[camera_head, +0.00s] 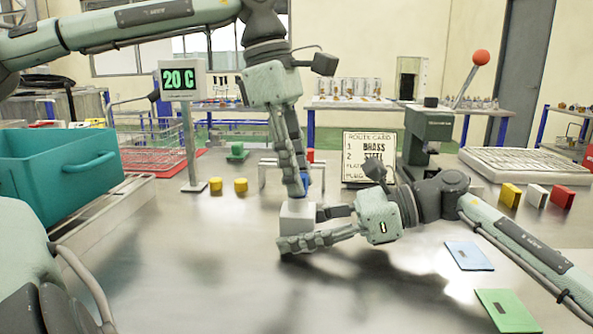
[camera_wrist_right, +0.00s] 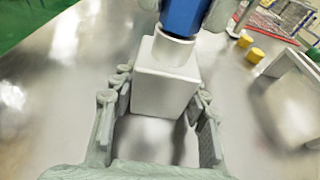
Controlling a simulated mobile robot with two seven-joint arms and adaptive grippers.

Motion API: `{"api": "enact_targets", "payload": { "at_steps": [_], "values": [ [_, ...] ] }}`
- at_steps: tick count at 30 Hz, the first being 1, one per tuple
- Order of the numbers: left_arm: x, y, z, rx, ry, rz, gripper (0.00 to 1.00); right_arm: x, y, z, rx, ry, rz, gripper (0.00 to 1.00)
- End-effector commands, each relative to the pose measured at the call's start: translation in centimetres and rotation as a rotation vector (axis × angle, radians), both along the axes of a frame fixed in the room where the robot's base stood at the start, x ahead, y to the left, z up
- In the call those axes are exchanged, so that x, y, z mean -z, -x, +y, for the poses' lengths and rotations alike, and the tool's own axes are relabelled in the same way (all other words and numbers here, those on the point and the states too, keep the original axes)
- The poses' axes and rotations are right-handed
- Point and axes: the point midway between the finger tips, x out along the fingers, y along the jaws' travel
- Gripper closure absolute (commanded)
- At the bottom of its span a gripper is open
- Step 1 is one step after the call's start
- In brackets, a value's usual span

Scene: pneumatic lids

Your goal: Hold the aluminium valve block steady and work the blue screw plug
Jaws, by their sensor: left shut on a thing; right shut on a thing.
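The aluminium valve block (camera_head: 297,217) is a pale grey cube standing on the metal table in the middle of the head view. My right gripper (camera_head: 305,228) comes in from the right and is shut on the block, one finger on each side. The block (camera_wrist_right: 165,88) also shows between the fingers in the right wrist view. The blue screw plug (camera_wrist_right: 183,16) is upright over the round collar on the block's top. My left gripper (camera_head: 301,186) points down from above and is shut on the plug, hiding most of it in the head view.
A teal bin (camera_head: 60,165) stands at the left. Two yellow caps (camera_head: 241,185) and a display post (camera_head: 188,140) are behind to the left. A route card (camera_head: 369,155) and a green press (camera_head: 425,135) stand behind. Blue (camera_head: 469,256) and green (camera_head: 507,311) mats lie front right.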

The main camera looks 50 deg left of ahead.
Motion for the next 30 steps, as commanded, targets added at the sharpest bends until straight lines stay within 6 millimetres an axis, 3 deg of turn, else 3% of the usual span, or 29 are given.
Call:
{"api": "enact_targets", "payload": {
  "at_steps": [12, 24, 30],
  "values": [
    [0.17, -0.19, 0.03, 0.62, 0.001, 0.004, 1.0, 0.61, -0.02, -0.08, -0.001, 0.01, -0.004, 0.81],
    [0.16, -0.17, 0.03, 0.691, 0.0, 0.003, 1.0, 0.6, -0.01, -0.08, -0.001, 0.01, -0.004, 0.81],
    [0.24, -0.28, -0.02, 0.999, -0.001, 0.006, 1.0, 0.6, -0.01, -0.08, -0.001, 0.01, -0.004, 0.81]
  ]
}}
